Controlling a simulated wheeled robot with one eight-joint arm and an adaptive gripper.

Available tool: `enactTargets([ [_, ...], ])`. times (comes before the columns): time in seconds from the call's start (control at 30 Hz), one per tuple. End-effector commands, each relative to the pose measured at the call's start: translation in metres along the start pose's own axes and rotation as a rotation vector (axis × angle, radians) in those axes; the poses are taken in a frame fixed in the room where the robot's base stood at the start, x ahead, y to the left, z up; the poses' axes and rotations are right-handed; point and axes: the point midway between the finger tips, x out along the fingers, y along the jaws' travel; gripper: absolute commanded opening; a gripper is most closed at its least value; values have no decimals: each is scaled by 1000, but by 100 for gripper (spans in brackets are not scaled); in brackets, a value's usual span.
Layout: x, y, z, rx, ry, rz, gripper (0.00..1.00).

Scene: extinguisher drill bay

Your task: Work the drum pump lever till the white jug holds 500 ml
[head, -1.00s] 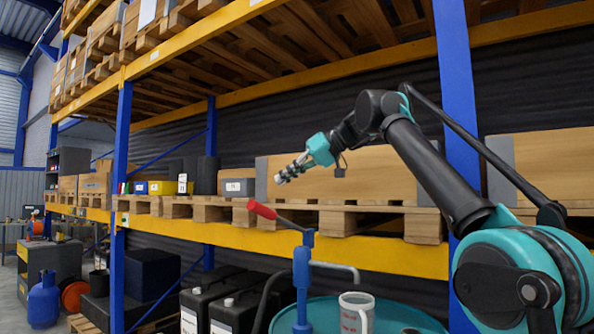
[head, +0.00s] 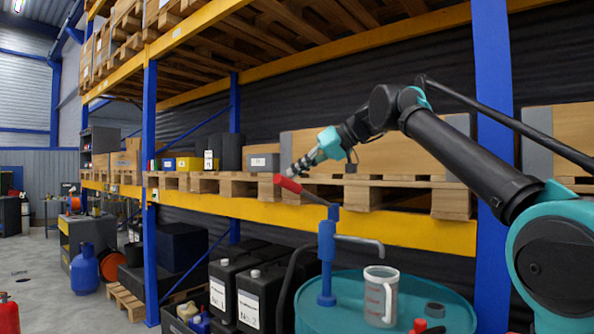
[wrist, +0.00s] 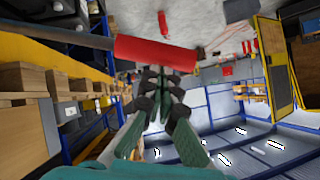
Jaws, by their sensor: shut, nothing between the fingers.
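The blue drum pump (head: 327,262) stands on the teal drum (head: 345,285). Its lever slopes up to the left and ends in a red grip (head: 288,184). The white jug (head: 380,296) stands upright on the drum lid under the end of the pump spout (head: 360,243). It has red marks; I cannot read its level. My gripper (head: 291,172) is shut and empty, just above the red grip in the head view. In the wrist view the red grip (wrist: 155,53) lies across, just beyond my closed fingertips (wrist: 161,78); whether they touch is unclear.
Pallet racking with a yellow beam (head: 400,226) and blue uprights stands behind the drum. Black canisters (head: 262,290) stand left of the drum. A small red-topped item (head: 420,326) and a dark round piece (head: 435,310) are near the jug. Open floor lies at far left.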

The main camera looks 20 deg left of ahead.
Motion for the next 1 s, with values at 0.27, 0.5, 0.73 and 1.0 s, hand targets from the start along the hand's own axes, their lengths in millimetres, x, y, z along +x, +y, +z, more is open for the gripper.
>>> enactTargets([
  [0.27,14,-5,22,-77,-2,48,0],
  [0.5,41,-4,63,-223,-1,144,0],
  [0.73,67,7,100,-365,-1,240,0],
  [1.0,86,22,130,-482,-1,320,0],
])
